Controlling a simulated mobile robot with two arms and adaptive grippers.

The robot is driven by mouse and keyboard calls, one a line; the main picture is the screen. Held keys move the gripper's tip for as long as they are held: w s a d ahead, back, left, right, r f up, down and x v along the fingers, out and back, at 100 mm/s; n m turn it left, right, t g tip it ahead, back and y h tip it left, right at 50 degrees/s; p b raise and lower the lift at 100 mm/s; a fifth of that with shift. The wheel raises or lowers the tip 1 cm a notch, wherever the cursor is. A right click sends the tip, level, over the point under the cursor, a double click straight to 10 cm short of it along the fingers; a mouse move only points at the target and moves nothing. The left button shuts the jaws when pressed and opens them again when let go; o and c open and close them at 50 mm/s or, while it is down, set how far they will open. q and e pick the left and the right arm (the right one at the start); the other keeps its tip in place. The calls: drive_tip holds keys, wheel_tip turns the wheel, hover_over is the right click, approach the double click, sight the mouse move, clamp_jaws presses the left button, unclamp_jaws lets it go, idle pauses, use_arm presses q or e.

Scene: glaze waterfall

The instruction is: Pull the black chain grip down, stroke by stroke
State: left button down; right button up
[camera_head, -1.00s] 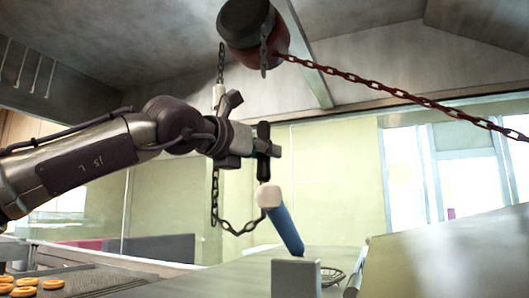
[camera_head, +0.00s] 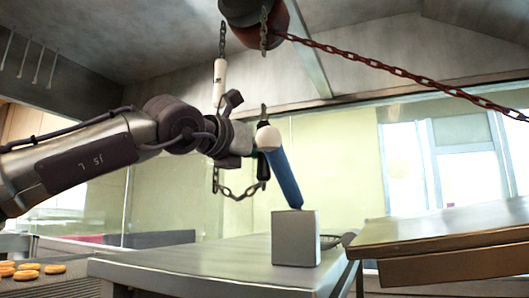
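The black chain grip (camera_head: 263,171) hangs on a dark chain below the red and black hoist (camera_head: 262,25). My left gripper (camera_head: 252,141) comes in from the left and is closed around the grip's middle. A white-headed blue rod (camera_head: 283,178) stands in front and hides part of the fingers and grip. A loop of chain (camera_head: 238,194) joins the grip's lower end to the left strand. That strand carries a white piece (camera_head: 219,82), above and behind my gripper. My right gripper is not in view.
A grey box (camera_head: 295,238) stands on the metal table (camera_head: 185,265) below. A slanted panel (camera_head: 450,228) is at right. Orange rings (camera_head: 27,272) lie at lower left.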

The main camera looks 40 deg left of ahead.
use_arm(q)
wheel_tip(320, 180, up, 3)
drive_tip(key=p, duration=0.3)
drive_tip(key=shift+r, duration=0.1)
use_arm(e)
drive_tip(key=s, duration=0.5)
use_arm(q)
wheel_tip(320, 180, up, 14)
drive_tip(key=p, duration=1.2)
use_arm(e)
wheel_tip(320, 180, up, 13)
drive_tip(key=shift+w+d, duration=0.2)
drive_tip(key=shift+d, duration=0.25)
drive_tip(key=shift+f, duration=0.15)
